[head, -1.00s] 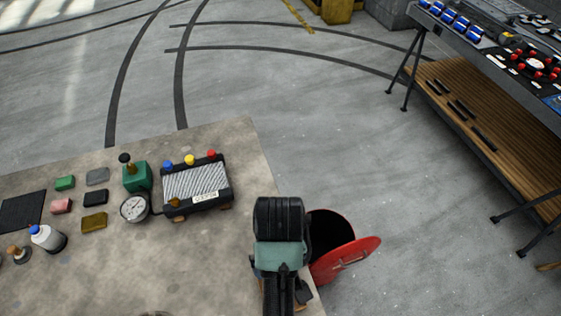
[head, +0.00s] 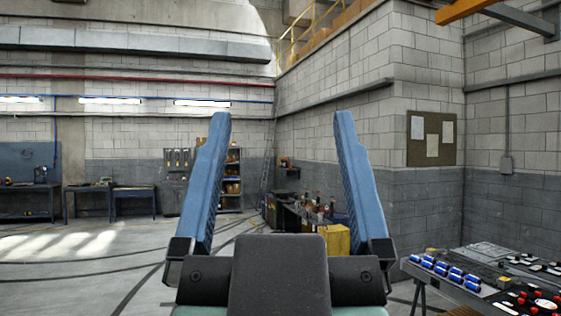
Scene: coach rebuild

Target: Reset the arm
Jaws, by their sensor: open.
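My gripper (head: 280,125) stands upright in the middle of the head view, close to the camera. Its two blue fingers point up and are spread wide apart. Nothing is between them; the far wall and shelves show through the gap. The dark wrist body below the fingers hides part of the floor.
A table at the lower right bears several blue cylinders (head: 447,269) and red knobs (head: 533,299). A yellow box (head: 336,239) and a cluttered dark workbench (head: 308,222) stand behind my gripper. Workbenches line the far left wall. The floor (head: 75,285) at left is open.

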